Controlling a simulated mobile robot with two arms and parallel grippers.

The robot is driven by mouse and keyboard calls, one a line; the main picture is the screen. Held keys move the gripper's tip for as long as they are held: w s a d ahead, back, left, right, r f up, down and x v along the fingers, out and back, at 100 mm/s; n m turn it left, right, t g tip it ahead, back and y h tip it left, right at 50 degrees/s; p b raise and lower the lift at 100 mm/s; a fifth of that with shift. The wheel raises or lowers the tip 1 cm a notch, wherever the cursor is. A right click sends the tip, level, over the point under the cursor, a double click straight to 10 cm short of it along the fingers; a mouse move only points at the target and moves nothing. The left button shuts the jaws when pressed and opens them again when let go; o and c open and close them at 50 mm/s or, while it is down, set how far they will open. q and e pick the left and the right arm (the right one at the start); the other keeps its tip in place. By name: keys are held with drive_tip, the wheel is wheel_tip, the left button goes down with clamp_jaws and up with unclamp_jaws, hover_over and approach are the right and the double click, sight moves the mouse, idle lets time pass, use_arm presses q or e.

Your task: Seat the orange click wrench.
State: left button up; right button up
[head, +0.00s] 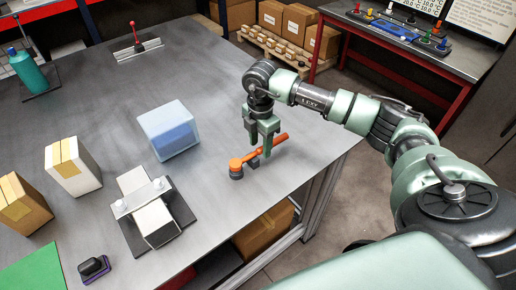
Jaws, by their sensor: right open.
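The orange click wrench (279,140) lies near the right edge of the grey table, its handle pointing up and right and its round head (236,166) at the lower left. Small dark parts show beside the handle. My right gripper (261,149) points down over the wrench with its fingers apart, and part of the handle is hidden behind or between them. I cannot tell whether the fingers touch it. My left gripper is not in view.
A translucent blue bin (168,130) stands left of my right gripper. A black plate with a white block (144,212), two cardboard boxes (73,166) (22,203), a small black object (93,267) and a green mat (36,272) lie further left.

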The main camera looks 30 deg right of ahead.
drive_tip(key=shift+f, duration=1.05)
clamp_jaws()
drive_tip(key=shift+w, duration=0.1)
idle(0.5)
